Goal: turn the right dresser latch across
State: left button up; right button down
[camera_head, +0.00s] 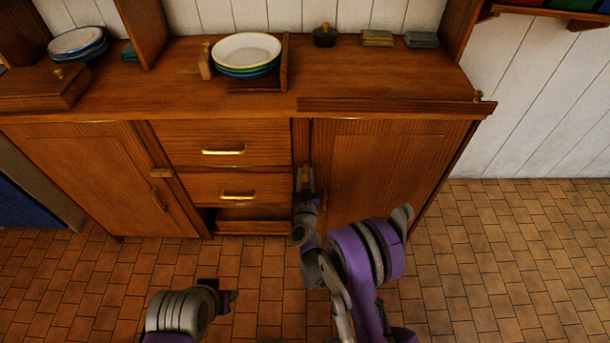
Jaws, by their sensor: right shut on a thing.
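The wooden dresser (240,180) has a right door (385,165) and a left door (90,165), with drawers between them. My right gripper (305,178) is at the inner edge of the right door, beside the lower drawer. It is shut on the right dresser latch, whose small size and my fingers leave its exact angle unclear. The left dresser latch (161,173) is a short light wooden bar lying roughly level at the edge of the left door. My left gripper (230,297) is low over the floor, away from the dresser; its jaws cannot be made out.
Two brass drawer handles (223,152) stick out left of my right gripper. On the worktop (420,80) stand stacked plates (247,50), more bowls or plates (77,42) and a small dark pot (325,35). A wooden rail (390,105) lies along the front edge. Tiled floor (510,250) at right is clear.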

jog(key=m+b, duration=0.2)
jog(key=m, duration=0.1)
jog(key=shift+d+f+m, duration=0.2)
jog(key=shift+d+m, duration=0.1)
jog(key=shift+d+f+m+b, duration=0.25)
jog(key=shift+m+b, duration=0.55)
jog(key=shift+m, duration=1.45)
jog(key=shift+d+f+m+b, duration=0.25)
jog(key=shift+m+b, duration=0.6)
jog(key=shift+m, duration=1.45)
jog(key=shift+d+f+m+b, duration=0.2)
jog(key=shift+m+b, duration=0.6)
jog(key=shift+m, duration=1.45)
jog(key=c, duration=0.6)
grip_release()
jog(key=shift+a, duration=0.1)
jog(key=shift+c, duration=0.2)
